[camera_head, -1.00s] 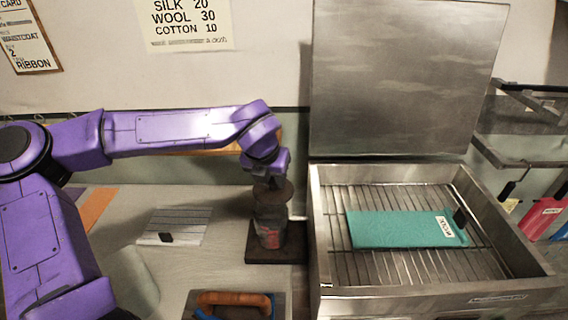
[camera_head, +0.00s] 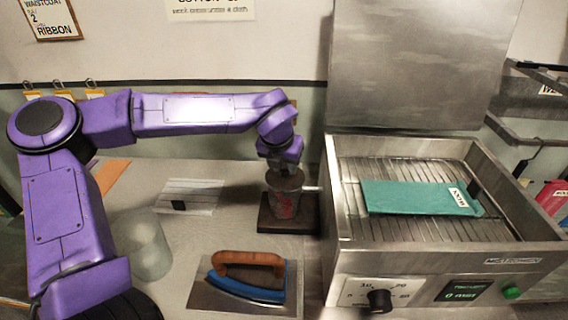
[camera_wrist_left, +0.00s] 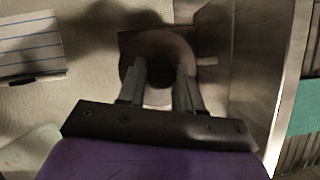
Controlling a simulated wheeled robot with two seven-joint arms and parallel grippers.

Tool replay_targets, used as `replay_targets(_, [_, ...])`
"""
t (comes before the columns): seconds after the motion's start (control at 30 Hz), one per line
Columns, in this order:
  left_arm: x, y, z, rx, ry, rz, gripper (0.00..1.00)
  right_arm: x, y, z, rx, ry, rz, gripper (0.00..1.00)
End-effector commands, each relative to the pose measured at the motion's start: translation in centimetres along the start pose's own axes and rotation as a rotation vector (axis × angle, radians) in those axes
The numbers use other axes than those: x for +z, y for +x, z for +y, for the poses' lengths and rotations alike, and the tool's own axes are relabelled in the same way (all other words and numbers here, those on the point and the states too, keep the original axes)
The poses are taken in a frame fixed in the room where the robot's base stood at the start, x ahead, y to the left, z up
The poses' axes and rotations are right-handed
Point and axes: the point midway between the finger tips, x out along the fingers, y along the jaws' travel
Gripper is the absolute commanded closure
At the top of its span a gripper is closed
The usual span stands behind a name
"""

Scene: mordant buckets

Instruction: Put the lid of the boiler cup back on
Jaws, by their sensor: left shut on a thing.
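The boiler cup (camera_head: 284,206) is a dark grey cup with a red mark, standing upright on a dark square base beside the steamer. Its round brownish lid (camera_head: 286,181) is level with the cup's mouth and appears to sit on or just at the rim; I cannot tell whether it is fully seated. My left gripper (camera_head: 284,168) comes down from above and is shut on the lid's middle. In the left wrist view the lid (camera_wrist_left: 158,42) shows as a round disc in front of the fingers of the left gripper (camera_wrist_left: 160,74), covering the cup. My right gripper is not in view.
An open metal steamer (camera_head: 345,215) stands close on the right, with a teal cloth (camera_head: 415,197) on its rack. A blue iron with an orange handle (camera_head: 250,262) lies in front. A clear glass vessel (camera_head: 148,248) and a lined card (camera_head: 195,192) are to the left.

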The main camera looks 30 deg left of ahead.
Motion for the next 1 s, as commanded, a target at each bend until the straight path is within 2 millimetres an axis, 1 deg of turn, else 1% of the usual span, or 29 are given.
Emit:
replay_targets(0.03, [-0.2,0.2,0.1,0.002,0.0,0.005,1.0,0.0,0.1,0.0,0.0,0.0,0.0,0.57])
replay_targets(0.17, [-0.2,0.2,0.1,0.002,0.0,0.006,1.0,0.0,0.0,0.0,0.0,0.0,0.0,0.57])
replay_targets(0.2, [-0.2,0.2,0.1,0.002,0.0,0.005,0.63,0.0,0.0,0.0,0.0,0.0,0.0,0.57])
replay_targets(0.27, [-0.2,0.2,0.1,0.002,0.0,0.005,0.43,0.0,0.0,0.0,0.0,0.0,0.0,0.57])
replay_targets(0.3, [-0.2,0.2,0.1,0.002,0.0,0.005,0.36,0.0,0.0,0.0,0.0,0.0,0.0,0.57])
replay_targets(0.57, [-0.2,0.1,0.1,0.001,0.0,0.005,0.36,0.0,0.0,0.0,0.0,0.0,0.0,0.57])
replay_targets(0.67, [-0.1,-0.7,0.0,0.001,-0.001,0.002,0.36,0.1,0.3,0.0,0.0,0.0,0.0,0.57])
replay_targets(0.77, [-0.2,-2.6,0.0,-0.001,-0.001,-0.001,0.36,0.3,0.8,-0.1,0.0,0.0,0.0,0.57])
replay_targets(0.9, [-0.2,-6.1,0.0,0.001,-0.001,-0.002,0.36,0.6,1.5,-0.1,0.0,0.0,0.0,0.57])
replay_targets(1.0, [-0.2,-8.2,0.0,0.001,-0.001,0.001,0.36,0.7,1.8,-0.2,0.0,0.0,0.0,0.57])
